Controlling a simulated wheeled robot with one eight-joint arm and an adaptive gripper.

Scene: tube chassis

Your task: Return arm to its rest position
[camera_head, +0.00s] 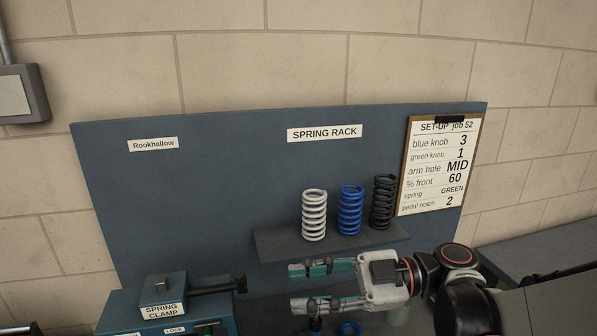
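My gripper (308,286) is in front of and below the spring shelf, at the lower middle of the head view. It points left, and its two teal-padded fingers are spread apart with nothing visible between them. My arm comes in from the lower right corner, and its black and white links bend near the right side.
A white spring (314,215), a blue spring (350,210) and a black spring (383,202) stand on a shelf (277,246) on the blue panel (230,200). A spring clamp (165,295) stands left of my gripper. A set-up sheet (440,165) hangs at right.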

